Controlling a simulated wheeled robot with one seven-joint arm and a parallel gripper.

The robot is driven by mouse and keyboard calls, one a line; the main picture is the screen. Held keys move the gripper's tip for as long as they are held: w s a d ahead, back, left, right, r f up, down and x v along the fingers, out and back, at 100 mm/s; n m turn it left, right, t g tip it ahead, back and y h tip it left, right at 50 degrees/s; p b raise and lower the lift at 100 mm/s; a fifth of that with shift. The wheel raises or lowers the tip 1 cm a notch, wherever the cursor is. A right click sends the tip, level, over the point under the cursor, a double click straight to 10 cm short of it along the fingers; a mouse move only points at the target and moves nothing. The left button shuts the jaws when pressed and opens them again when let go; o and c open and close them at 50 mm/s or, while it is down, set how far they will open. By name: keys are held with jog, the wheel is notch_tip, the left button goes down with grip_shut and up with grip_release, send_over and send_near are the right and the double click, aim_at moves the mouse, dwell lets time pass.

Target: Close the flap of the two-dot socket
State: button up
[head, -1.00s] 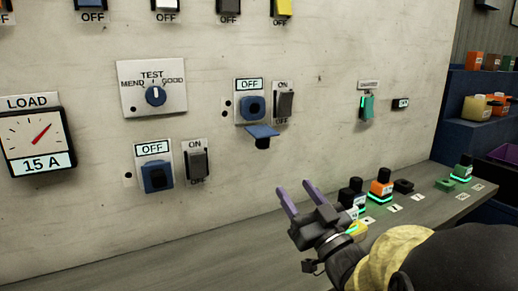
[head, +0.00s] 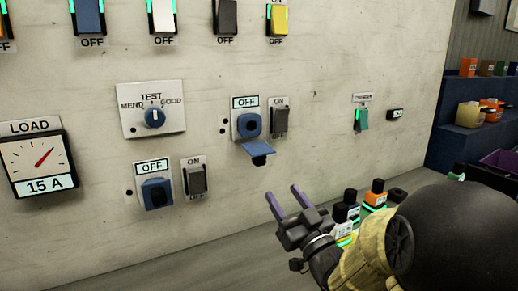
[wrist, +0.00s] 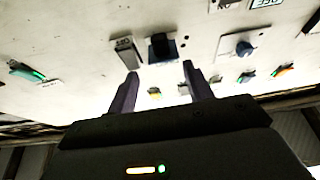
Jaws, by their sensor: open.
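The two-dot socket (head: 249,125) is a blue socket on the wall panel, with two black dots at its left and an OFF label above. Its blue flap (head: 257,148) is open, sticking out below the socket. In the wrist view, the picture is upside down and the socket's dark blue shape (wrist: 162,47) lies beyond the fingertips. My gripper (head: 284,200) is open and empty, below and slightly right of the flap, apart from it. Its two purple-grey fingers also show in the wrist view (wrist: 160,75).
A grey ON/OFF switch (head: 280,118) is close at the socket's right. A one-dot socket (head: 157,192) and another switch (head: 195,178) are lower left. The TEST dial (head: 154,117) is left. Several coloured items stand on the ledge behind my arm. The wall below the flap is bare.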

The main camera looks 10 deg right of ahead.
aim_at(262, 163)
jog(key=shift+p+x, duration=1.15)
jog(key=shift+p, duration=2.2)
jog(key=p+x, duration=0.5)
jog(key=x, duration=0.6)
jog(key=shift+w+a+p, duration=0.15)
jog(key=shift+w+p, duration=0.05)
jog(key=shift+p, duration=0.1)
grip_shut()
